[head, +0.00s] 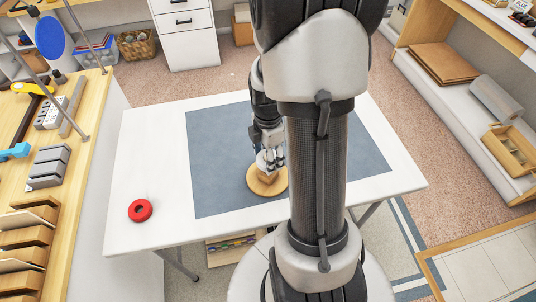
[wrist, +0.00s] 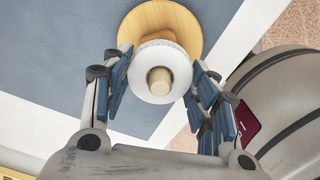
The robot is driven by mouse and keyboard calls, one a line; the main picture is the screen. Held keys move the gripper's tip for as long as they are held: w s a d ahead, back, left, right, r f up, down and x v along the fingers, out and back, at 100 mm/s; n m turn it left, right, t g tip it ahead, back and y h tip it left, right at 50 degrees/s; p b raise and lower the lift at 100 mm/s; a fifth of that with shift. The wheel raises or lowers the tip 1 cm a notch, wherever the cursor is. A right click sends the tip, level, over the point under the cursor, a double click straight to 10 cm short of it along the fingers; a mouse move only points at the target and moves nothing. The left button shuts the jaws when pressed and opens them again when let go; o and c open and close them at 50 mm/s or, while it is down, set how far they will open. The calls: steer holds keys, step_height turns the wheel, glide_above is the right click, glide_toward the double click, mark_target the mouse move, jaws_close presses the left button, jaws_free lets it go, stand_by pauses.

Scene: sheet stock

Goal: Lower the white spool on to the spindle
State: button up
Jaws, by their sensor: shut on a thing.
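The white spool (wrist: 178,61) sits between the blue-padded fingers of my gripper (wrist: 161,76) in the wrist view. My gripper is shut on it. The spindle's pale wooden peg (wrist: 160,80) shows inside the spool's central hole. Its round wooden base (wrist: 188,27) lies beyond the spool on the blue-grey mat. In the head view my gripper (head: 269,160) is directly over the wooden base (head: 254,184), and the fingers and arm partly hide the spool. How far down the peg the spool is, I cannot tell.
A red ring-shaped spool (head: 140,210) lies at the left of the white table (head: 150,160). The blue-grey mat (head: 215,150) is otherwise clear around the base. A wooden bench (head: 85,100) with tools and holders stands at the left, shelves (head: 440,95) at the right.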

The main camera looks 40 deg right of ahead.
steer(key=shift+f, duration=0.1)
steer(key=shift+f+b, duration=0.75)
steer(key=shift+f, duration=0.15)
steer(key=shift+f, duration=0.15)
steer(key=shift+f+b, duration=0.75)
steer(key=shift+f, duration=0.15)
steer(key=o, duration=1.7)
steer(key=shift+o, duration=0.5)
steer(key=o, duration=0.5)
steer(key=shift+c, duration=0.2)
